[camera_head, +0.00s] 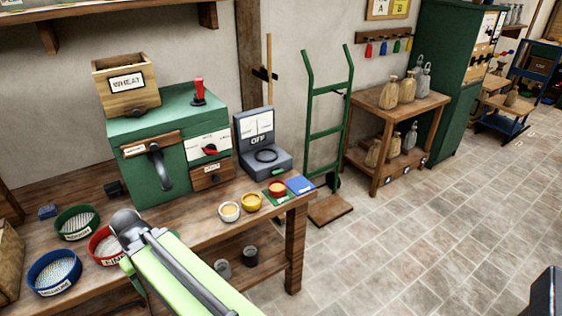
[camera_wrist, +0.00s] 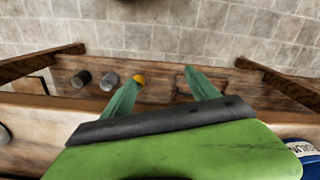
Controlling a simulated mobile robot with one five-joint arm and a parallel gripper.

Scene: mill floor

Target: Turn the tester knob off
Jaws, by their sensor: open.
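A grey tester (camera_head: 270,158) stands on the workbench, right of a green machine. The green machine (camera_head: 170,110) carries a red knob (camera_head: 209,150) on a white front plate. My gripper (camera_wrist: 160,86) is open and empty in the wrist view, its two green fingers spread. In the head view my arm reaches over the bench front, left of and apart from the tester. The tester is not visible in the wrist view.
Bowls with green (camera_head: 77,223), red (camera_head: 104,246) and blue (camera_head: 54,272) rims stand at the bench's left. A green hand truck (camera_head: 327,132) stands right of the bench.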

